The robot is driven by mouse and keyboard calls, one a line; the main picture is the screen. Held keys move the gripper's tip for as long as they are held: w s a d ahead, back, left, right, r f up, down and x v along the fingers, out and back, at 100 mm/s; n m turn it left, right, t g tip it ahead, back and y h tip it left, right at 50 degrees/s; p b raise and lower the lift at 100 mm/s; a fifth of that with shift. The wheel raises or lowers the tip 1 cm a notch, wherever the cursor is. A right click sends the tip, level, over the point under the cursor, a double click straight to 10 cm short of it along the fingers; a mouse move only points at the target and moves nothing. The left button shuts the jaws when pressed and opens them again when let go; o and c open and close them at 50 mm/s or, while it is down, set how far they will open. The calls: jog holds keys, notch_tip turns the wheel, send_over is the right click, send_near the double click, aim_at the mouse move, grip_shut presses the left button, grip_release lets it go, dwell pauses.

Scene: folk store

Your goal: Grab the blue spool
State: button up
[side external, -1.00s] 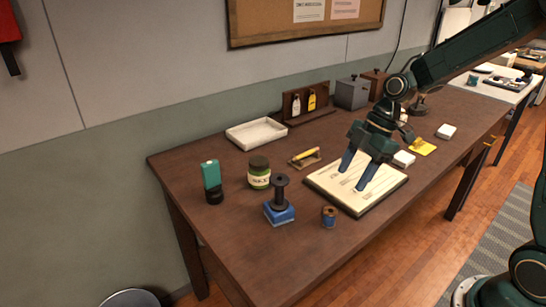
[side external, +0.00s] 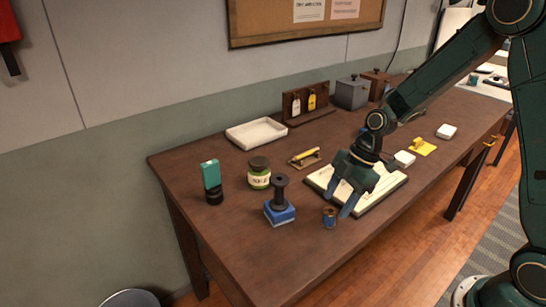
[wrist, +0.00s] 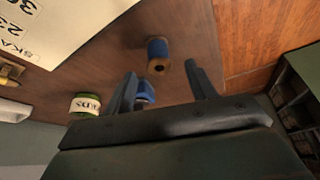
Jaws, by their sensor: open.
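The blue spool (side external: 329,217), with brown ends and blue thread, stands upright on the brown table near its front edge. It also shows in the wrist view (wrist: 157,47), just beyond the fingertips and between their lines.
A black-handled stamp on a blue base (side external: 280,212) stands left of the spool. Bare table lies in front of the stamp.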

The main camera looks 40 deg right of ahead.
aim_at(324, 224)
jog(key=shift+x, duration=2.15)
jog(key=shift+c, duration=0.3)
jog(key=c, duration=1)
